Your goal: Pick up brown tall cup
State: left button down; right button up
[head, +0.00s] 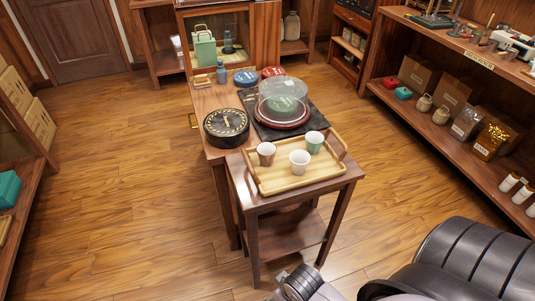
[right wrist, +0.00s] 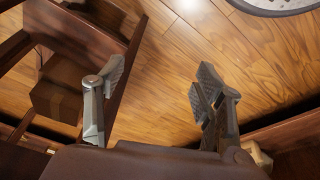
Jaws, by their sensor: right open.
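A brown cup (head: 266,154) stands upright at the left of a light wooden tray (head: 262,187) with raised handles, in the head view. A white cup (head: 299,163) and a green cup (head: 314,142) stand upright on the same tray, to its right. The tray lies on a small dark wooden side table (head: 340,181). My right gripper (right wrist: 160,80) is open in the right wrist view, with nothing between its fingers and wooden floor behind them. No cup shows in that view. My left gripper is not in view.
Behind the tray, a longer table bears a round black box (head: 226,126), a clear dome (head: 284,98) over a plate, and colored discs. Shelves (head: 455,132) with packages and jars line the right side. Floor (head: 130,190) left of the tables is clear.

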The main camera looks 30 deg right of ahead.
notch_tip(320, 180, up, 9)
jog(key=w+t, duration=0.1)
jog(key=w, duration=0.2)
jog(key=m+t+h, duration=0.5)
jog(key=m+t, duration=0.1)
jog(key=t, duration=0.3)
send_near(264, 146)
jog(key=shift+w+d+p, duration=0.4)
jog(key=shift+w+d, duration=0.15)
jog(key=shift+y, duration=0.3)
jog(key=shift+f+x, duration=0.15)
jog(key=shift+x, duration=1.35)
jog(key=shift+f+x, duration=0.1)
jog(key=shift+x, duration=1.4)
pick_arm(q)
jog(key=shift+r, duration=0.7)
pick_arm(e)
jog(key=shift+a, duration=0.15)
jog(key=shift+s, duration=0.1)
jog(key=shift+c, duration=0.5)
jog(key=c, duration=0.9)
jog(key=shift+r, duration=0.1)
